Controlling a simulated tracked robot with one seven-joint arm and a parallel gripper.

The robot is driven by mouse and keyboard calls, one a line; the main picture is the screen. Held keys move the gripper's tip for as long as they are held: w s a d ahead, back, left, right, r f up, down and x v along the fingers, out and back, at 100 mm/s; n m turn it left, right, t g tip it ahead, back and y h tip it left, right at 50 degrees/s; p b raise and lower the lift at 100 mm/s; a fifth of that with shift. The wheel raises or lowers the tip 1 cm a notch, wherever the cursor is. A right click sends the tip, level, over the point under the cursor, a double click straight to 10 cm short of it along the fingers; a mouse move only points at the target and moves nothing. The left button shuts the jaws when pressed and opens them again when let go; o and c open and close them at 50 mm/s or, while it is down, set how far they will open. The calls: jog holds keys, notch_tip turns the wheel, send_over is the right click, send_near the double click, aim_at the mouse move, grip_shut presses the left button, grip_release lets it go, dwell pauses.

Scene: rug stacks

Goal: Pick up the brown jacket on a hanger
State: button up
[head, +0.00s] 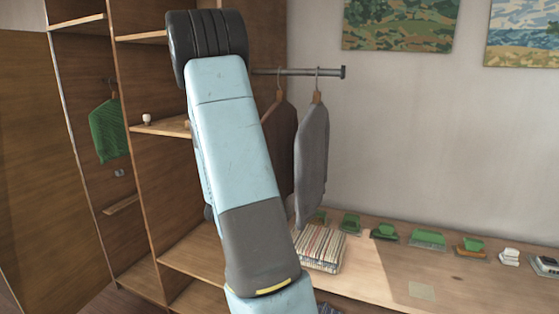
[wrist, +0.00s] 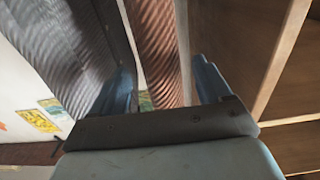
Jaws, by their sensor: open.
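The brown jacket (head: 284,132) hangs on a hanger from the rail (head: 310,72) in the head view, its left part hidden behind my arm. In the wrist view the brown jacket (wrist: 156,42) appears as a ribbed reddish-brown strip in the gap between the two blue fingers of my gripper (wrist: 164,72). The fingers stand apart, one on each side of it, and a gap shows beside the right finger. I cannot tell how deep the cloth sits between them. My gripper is hidden behind the arm in the head view.
A grey jacket (head: 312,150) hangs just right of the brown one; in the wrist view the grey jacket (wrist: 68,48) is close by the left finger. Wooden shelving (head: 150,190) stands left. A wooden counter (head: 385,280) below holds a striped stack (head: 320,249) and several green items.

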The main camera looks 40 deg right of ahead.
jog(key=x, duration=0.7)
jog(key=shift+f, duration=0.1)
jog(key=shift+c, duration=0.2)
jog(key=c, duration=1.3)
grip_shut()
